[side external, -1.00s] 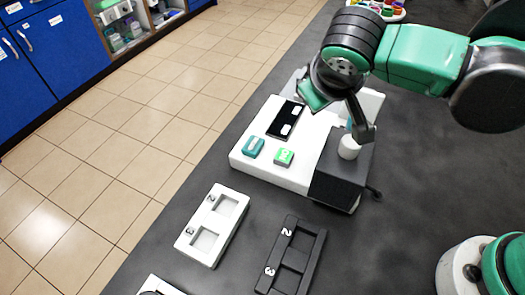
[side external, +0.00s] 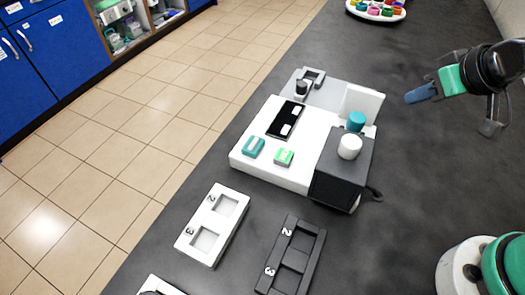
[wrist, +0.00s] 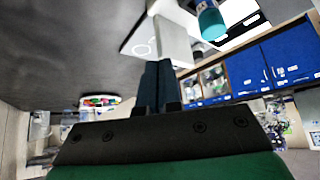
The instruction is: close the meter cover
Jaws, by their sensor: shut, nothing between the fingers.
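The meter is a white and dark grey device on the dark bench; its white body (side external: 310,150) carries a black strip and two small coloured blocks. The white cover (side external: 361,103) stands upright, open, at its back right edge. In the wrist view the cover (wrist: 160,42) is a pale panel with a ring mark, just beyond my fingertips. My gripper (side external: 409,97) is shut and empty, to the right of the cover and apart from it in the side view. Its fingers (wrist: 157,68) lie together in the wrist view.
A teal cap (side external: 356,120) and a white cap (side external: 349,147) stand beside the cover; the teal one also shows in the wrist view (wrist: 210,20). White (side external: 190,236) and black (side external: 273,267) numbered trays lie in front. Open bench lies to the right.

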